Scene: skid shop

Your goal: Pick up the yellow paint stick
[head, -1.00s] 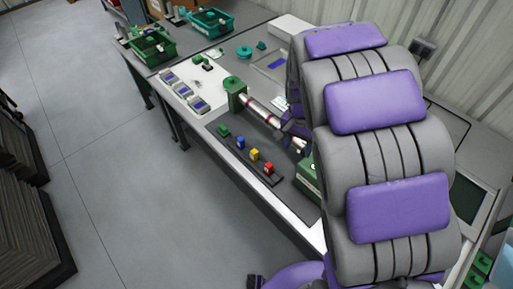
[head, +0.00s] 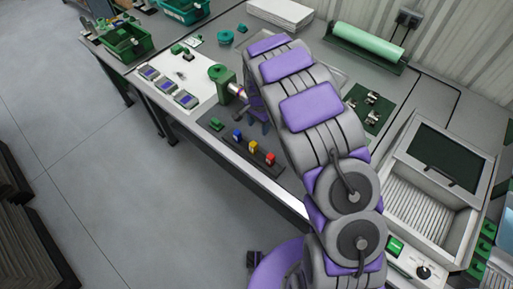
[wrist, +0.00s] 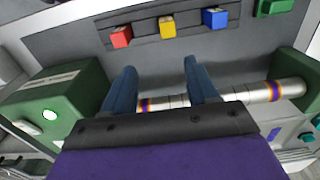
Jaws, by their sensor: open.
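The yellow paint stick (head: 255,147) shows as a small yellow block in a dark holder strip (wrist: 200,29) near the table's front edge. In the wrist view the yellow stick (wrist: 167,26) stands between the red stick (wrist: 121,37) and the blue stick (wrist: 214,18). My gripper (wrist: 158,66) is open, with its two dark blue fingers apart. The yellow stick lies beyond the fingertips, roughly in line with the gap, and is not touched. The fingers are over a metal pipe (wrist: 258,93). In the head view my arm hides most of the gripper.
The pipe sits between a green block (wrist: 52,105) and a green stand (head: 222,78). A small green piece (head: 216,124) lies left of the blue stick. Gauges (head: 168,88) on a white board stand further left. A large grey case (head: 435,190) is at right.

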